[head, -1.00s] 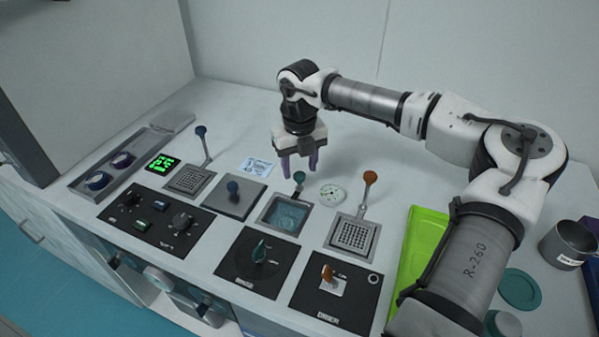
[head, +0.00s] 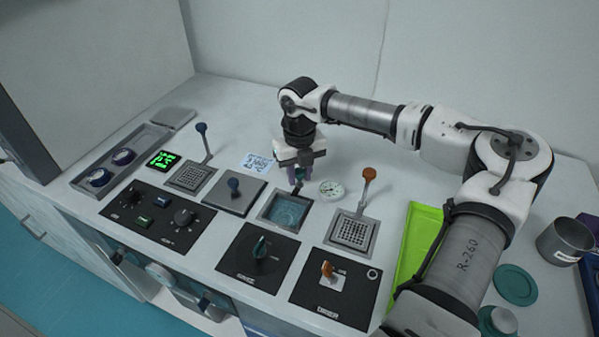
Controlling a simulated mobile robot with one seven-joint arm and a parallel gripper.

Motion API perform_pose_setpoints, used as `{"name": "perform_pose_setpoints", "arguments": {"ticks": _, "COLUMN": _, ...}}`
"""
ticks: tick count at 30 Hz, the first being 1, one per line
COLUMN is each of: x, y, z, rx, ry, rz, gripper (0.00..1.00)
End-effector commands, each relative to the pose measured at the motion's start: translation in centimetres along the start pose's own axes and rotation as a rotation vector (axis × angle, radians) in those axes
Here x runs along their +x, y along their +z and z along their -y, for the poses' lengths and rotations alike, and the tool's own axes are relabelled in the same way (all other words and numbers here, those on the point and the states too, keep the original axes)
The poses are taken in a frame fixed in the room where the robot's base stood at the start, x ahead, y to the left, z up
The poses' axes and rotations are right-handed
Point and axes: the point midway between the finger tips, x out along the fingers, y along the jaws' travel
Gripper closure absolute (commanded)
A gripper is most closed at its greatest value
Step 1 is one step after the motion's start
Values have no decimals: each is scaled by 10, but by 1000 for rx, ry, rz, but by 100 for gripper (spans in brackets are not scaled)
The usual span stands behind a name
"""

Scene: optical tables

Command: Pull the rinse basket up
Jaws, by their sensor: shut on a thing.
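The rinse basket sits down in the square water-filled basin (head: 285,210) in the middle of the row, and only its handle stem (head: 297,189) shows clearly at the basin's back edge. The handle's green knob is hidden between the fingers. The basket itself is under the water and hard to make out.
A grid basket with an orange-knobbed handle (head: 368,175) stands to the right, and one with a blue-knobbed handle (head: 202,130) to the left. A lidded basin (head: 234,196) is adjacent. A green tray (head: 414,245) lies further right.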

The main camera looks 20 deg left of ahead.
Motion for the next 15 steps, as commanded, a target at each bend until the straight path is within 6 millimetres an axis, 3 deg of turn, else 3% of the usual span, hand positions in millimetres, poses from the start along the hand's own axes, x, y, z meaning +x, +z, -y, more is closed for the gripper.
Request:
{"name": "perform_pose_setpoints", "arguments": {"ticks": 8, "x": -8, "y": 0, "z": 0, "rx": 1, "ry": -1, "rz": 1, "gripper": 100}}
{"name": "perform_pose_setpoints", "arguments": {"ticks": 15, "x": -54, "y": 1, "z": 1, "rx": 1, "ry": -2, "rz": 5, "gripper": 100}}
